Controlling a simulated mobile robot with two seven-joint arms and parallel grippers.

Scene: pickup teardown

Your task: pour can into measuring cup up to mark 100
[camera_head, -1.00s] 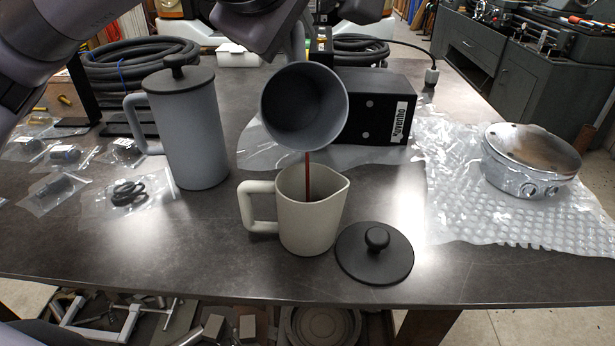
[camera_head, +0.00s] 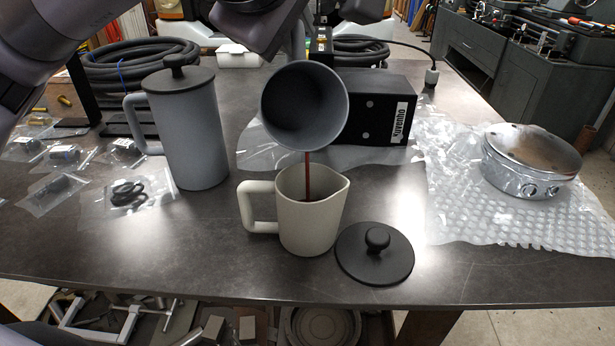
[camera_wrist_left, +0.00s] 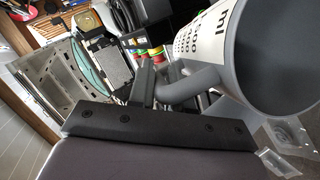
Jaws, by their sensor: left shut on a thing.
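My left gripper (camera_wrist_left: 168,82) is shut on the handle of a grey, open-topped vessel (camera_wrist_left: 225,45) with a printed ml scale. In the head view this vessel (camera_head: 300,85) is tipped with its mouth toward me, above a cream jug-like cup (camera_head: 312,228) with a spout and a left-hand handle. A thin dark red stream (camera_head: 308,172) runs from its lower rim into the cup. Some dark liquid shows inside the cup, but its level is hard to read. No marks show on the cup's visible side. My right gripper is not in view.
A grey lidded pot (camera_head: 192,135) stands left of the cup. A black round lid (camera_head: 375,253) lies close at its right. A black box (camera_head: 372,110) stands behind. A metal pan (camera_head: 530,165) sits on bubble wrap at the right. Small bagged parts lie at the left.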

